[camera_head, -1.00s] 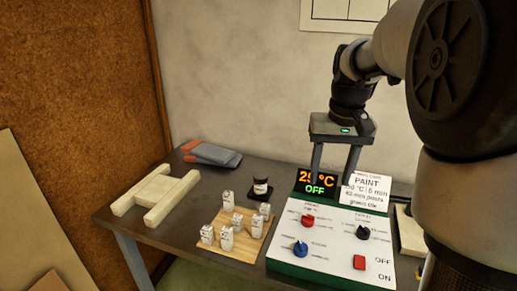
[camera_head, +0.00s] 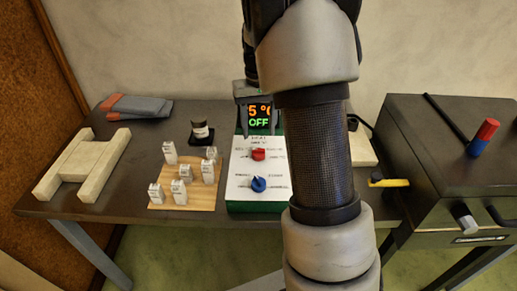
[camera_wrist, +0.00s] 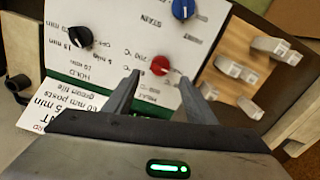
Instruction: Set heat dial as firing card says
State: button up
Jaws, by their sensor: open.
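The red heat dial (camera_head: 258,154) sits on the white face of the control panel (camera_head: 240,188), below the display (camera_head: 260,118), which reads OFF in green with its orange temperature partly covered. My gripper (camera_head: 262,122) is open and empty, pointing down over the panel's back end. In the wrist view the red dial (camera_wrist: 160,65) shows upside down just beyond and between the fingertips, apart from them. The firing card (camera_wrist: 75,122) lies beside the left finger there, partly hidden by my gripper; "5 min", "60 mm posts" and "green tile" show. My arm hides the card in the head view.
A blue dial (camera_head: 258,185) is in front of the red one; a black dial (camera_wrist: 80,37) shows in the wrist view. A wooden board (camera_head: 205,200) with several small pale posts stands left of the panel. A dark kiln-like box (camera_head: 440,125) is at the right.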

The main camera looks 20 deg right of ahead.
aim_at(259, 149)
notch_tip(259, 149, down, 8)
jog(key=shift+r, duration=0.1)
jog(key=shift+c, duration=0.5)
jog(key=c, duration=0.9)
jog(key=shift+c, duration=0.2)
jog(key=shift+m, duration=0.3)
jog(key=m+p, duration=0.1)
jog(key=m, duration=0.2)
jog(key=shift+m, duration=0.3)
jog(key=shift+m+p, duration=0.6)
jog(key=shift+m, duration=1.6)
